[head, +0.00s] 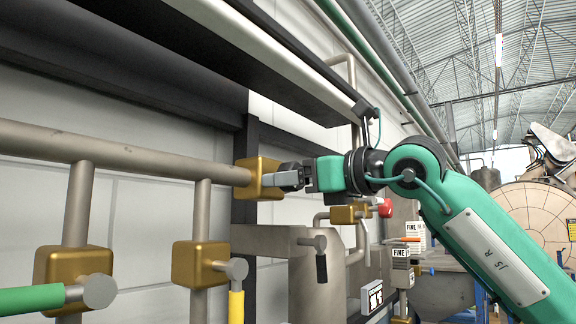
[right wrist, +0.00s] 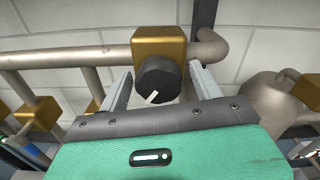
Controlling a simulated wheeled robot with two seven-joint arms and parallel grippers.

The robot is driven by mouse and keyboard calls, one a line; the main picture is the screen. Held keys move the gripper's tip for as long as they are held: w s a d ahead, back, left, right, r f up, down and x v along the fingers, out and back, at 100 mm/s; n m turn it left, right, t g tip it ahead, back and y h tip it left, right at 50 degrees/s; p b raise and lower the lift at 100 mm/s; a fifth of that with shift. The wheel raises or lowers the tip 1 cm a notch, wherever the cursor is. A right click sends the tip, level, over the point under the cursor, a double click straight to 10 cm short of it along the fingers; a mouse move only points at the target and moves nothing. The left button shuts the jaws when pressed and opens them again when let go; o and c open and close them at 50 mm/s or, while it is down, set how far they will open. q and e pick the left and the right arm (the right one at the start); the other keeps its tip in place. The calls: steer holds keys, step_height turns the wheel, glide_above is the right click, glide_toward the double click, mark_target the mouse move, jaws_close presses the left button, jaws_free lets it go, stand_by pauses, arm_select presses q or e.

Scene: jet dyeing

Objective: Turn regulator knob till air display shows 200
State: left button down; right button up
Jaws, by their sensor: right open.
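The regulator knob (right wrist: 157,80) is black and round, with a white pointer mark towards its lower left, on the front of a brass block (right wrist: 160,43). The block also shows in the head view (head: 258,170), where my gripper hides the knob. My right gripper (right wrist: 160,72) is open, with one finger on each side of the knob. I cannot tell whether the fingers touch it. In the head view my right gripper (head: 288,179) reaches in from the right to the block. A small display panel (head: 372,298) is at the bottom; I cannot read its value. My left gripper is out of view.
Grey pipes (head: 110,151) run along the wall to the block. Brass valves with a green lever (head: 32,299) and a yellow lever (head: 236,306) stand at lower left. A red knob (head: 385,208) is below my right arm. A dark metal ledge (head: 200,62) overhangs above.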

steer(key=shift+w+a, duration=0.35)
steer(key=shift+a, duration=0.15)
steer(key=c, duration=1)
steer(key=shift+d+f+n+b, duration=0.1)
steer(key=shift+f+n+b, duration=0.1)
steer(key=shift+n+b, duration=0.3)
steer(key=shift+r+n+b, duration=0.15)
steer(key=shift+n+b, duration=0.35)
steer(key=shift+b, duration=0.05)
steer(key=o, duration=1)
